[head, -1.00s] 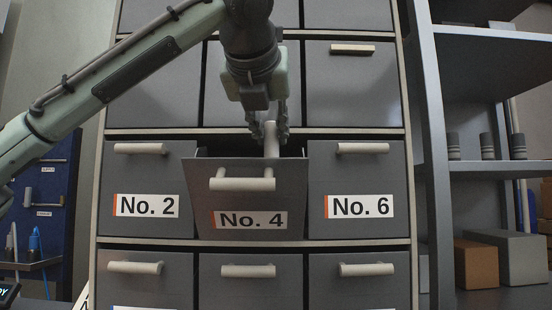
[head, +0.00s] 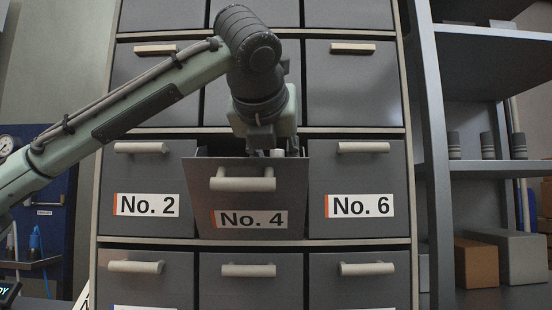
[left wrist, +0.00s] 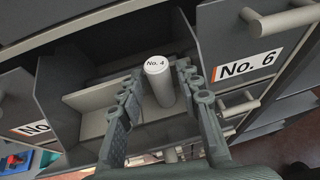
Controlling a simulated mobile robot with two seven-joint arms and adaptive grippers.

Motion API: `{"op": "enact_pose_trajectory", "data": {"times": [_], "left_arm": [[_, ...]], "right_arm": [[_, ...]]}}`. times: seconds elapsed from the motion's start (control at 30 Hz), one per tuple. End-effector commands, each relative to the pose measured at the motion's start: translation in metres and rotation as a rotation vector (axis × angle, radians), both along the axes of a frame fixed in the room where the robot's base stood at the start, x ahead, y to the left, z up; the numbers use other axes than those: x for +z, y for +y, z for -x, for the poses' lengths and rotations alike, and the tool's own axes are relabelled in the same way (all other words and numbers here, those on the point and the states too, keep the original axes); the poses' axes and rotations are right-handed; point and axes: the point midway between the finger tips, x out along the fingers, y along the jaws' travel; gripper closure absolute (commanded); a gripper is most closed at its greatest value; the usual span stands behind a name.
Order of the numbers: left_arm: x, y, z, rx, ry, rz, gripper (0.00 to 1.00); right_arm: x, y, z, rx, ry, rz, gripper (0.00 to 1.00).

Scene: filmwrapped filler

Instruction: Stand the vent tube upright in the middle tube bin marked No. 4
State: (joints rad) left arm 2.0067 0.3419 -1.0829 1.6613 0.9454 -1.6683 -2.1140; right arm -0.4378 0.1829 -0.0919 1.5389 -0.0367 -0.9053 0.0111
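The vent tube (left wrist: 162,84) is a pale grey cylinder with a white cap reading No. 4. In the head view only a bit of the pale tube top (head: 277,153) shows; the rest is hidden by the bin front. The middle tube bin marked No. 4 (head: 285,189) is pulled out and tilted forward, with its opening under my left gripper (head: 275,150). Whether the tube touches the bin floor is hidden. My right gripper is not in view.
Closed bins No. 2 (head: 150,175) and No. 6 (head: 355,170) flank the open bin, with handles sticking out. More closed bins lie above and below. A pale partition (left wrist: 95,95) shows inside the open bin. A grey shelf unit (head: 437,150) stands at right.

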Motion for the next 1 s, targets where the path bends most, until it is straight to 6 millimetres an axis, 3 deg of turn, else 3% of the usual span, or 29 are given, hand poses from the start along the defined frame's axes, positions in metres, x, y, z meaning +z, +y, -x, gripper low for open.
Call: {"op": "enact_pose_trajectory", "data": {"times": [0.37,0.53,0.8,1.0], "left_arm": [[0.004,0.0,0.0,0.0,-0.001,0.001,0.59],[0.013,0.002,0.022,-0.002,-0.004,0.001,0.59],[0.035,0.01,0.076,-0.001,-0.004,0.0,0.59],[0.046,0.013,0.102,-0.001,-0.002,0.001,0.59]], "right_arm": [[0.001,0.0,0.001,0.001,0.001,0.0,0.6],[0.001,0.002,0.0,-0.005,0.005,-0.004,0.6],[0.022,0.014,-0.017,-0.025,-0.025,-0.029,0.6],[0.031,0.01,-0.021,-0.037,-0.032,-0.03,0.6]]}}
